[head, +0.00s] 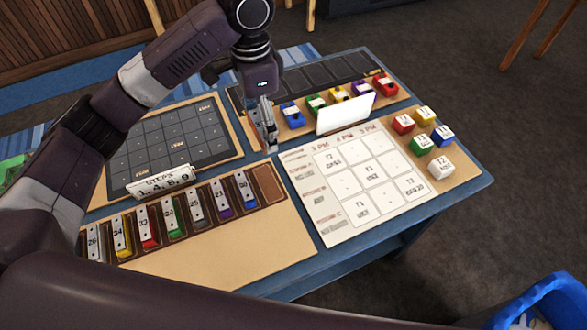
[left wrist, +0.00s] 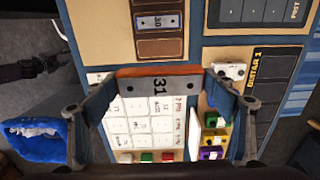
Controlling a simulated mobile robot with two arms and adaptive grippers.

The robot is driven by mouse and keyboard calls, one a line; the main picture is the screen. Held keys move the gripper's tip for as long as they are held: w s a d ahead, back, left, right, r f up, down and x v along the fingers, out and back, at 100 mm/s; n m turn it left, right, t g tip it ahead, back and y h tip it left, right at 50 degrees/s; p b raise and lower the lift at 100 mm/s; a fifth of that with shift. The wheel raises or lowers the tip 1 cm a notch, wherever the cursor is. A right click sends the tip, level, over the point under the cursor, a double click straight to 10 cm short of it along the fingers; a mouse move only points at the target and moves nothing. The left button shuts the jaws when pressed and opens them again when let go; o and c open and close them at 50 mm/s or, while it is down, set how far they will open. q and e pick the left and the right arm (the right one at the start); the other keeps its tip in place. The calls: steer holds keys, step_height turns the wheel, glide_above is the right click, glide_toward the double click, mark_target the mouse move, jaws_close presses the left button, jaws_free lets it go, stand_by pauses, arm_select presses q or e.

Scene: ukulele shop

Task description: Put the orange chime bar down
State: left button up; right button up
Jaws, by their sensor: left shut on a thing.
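My left gripper (head: 268,138) is shut on the orange chime bar (left wrist: 155,70), which bears the number 31 on a pale face. In the left wrist view the bar spans crosswise between the two fingertips of the gripper (left wrist: 160,88), with its orange edge showing. In the head view the bar is hard to make out. The gripper is above the table, just behind the chime rack. The rack holds a row of numbered bars, ending with blue bar 30 (head: 245,187). Beside it is an empty brown slot (head: 269,184). My right gripper is not in view.
A white grid sheet (head: 360,185) lies right of the rack. Coloured cubes and an upright white card (head: 346,114) stand beyond it. A dark grid board (head: 172,143) lies behind the rack, with a small numbered sign (head: 160,182) in front. Bare tan board (head: 225,245) lies before the rack.

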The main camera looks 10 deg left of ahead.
arm_select(q)
steer(key=shift+f, duration=0.45)
step_height(320, 180, down, 6)
steer(key=p, duration=0.2)
glide_above(268, 183)
step_height(268, 183, down, 7)
steer(key=shift+f, duration=2.9)
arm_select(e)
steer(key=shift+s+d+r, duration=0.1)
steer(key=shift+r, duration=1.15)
arm_select(q)
steer(key=shift+f, duration=0.1)
steer(key=o, duration=1.2)
steer(key=shift+c, duration=0.2)
